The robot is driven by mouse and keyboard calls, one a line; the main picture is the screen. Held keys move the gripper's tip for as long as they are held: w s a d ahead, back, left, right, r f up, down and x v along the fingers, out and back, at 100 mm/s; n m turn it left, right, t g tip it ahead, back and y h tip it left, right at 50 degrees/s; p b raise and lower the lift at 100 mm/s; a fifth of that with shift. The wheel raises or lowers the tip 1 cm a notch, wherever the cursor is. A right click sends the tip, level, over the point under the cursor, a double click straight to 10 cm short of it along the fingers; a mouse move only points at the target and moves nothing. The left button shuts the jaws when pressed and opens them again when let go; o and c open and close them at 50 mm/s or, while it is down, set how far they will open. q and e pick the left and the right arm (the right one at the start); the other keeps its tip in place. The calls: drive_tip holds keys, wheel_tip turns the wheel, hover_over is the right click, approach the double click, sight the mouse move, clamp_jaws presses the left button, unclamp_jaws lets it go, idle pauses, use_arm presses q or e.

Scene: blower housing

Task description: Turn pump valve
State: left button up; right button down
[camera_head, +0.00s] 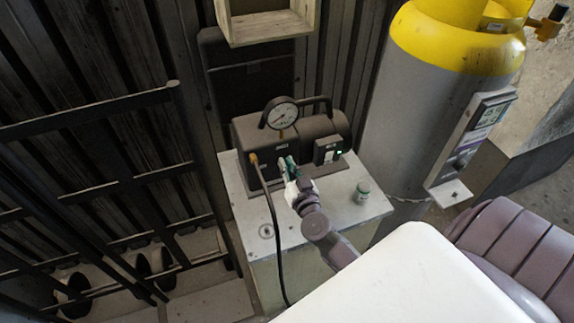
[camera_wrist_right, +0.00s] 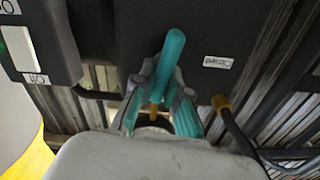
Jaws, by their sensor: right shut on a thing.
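The dark pump (camera_head: 262,138) stands on a pale box, with a round gauge (camera_head: 283,113) on top. It also fills the top of the right wrist view (camera_wrist_right: 200,30). The valve's teal handle (camera_wrist_right: 170,58) sticks out from the pump front. A "Closed" label, upside down in this view, is to the right of the handle. My right gripper (camera_head: 288,171) is at the pump front. In the wrist view its fingers (camera_wrist_right: 158,112) are on both sides of the handle's lower part, shut on it. The grip partly hides the valve body. My left gripper is not in view.
A black hose (camera_head: 272,215) with a brass fitting runs down left of my right gripper. A small jar (camera_head: 363,191) stands on the box (camera_head: 335,213). A grey-yellow tank (camera_head: 405,125) is on the right, and a metal railing (camera_head: 90,190) on the left.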

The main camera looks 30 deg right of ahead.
drive_tip(key=m, duration=0.3)
drive_tip(key=shift+d+f+m, duration=0.1)
drive_tip(key=shift+d+m, duration=0.1)
drive_tip(key=shift+m, duration=0.1)
drive_tip(key=m, duration=0.3)
drive_tip(key=shift+s+d+f+m, duration=0.1)
drive_tip(key=shift+d+f+m, duration=0.05)
drive_tip(key=shift+m, duration=0.15)
drive_tip(key=shift+d+f+m+b, duration=0.15)
drive_tip(key=shift+m+b, duration=0.3)
drive_tip(key=shift+m, duration=0.95)
drive_tip(key=shift+f+m+b, duration=0.2)
drive_tip(key=shift+m+b, duration=0.2)
drive_tip(key=shift+m, duration=1)
drive_tip(key=shift+d+f+m+b, duration=0.15)
drive_tip(key=shift+m+b, duration=0.3)
drive_tip(key=shift+m, duration=0.95)
drive_tip(key=shift+a+m, duration=0.1)
drive_tip(key=shift+m, duration=0.2)
drive_tip(key=c, duration=1.2)
unclamp_jaws()
drive_tip(key=shift+s, duration=0.15)
drive_tip(key=v, duration=1.1)
drive_tip(key=shift+s, duration=0.4)
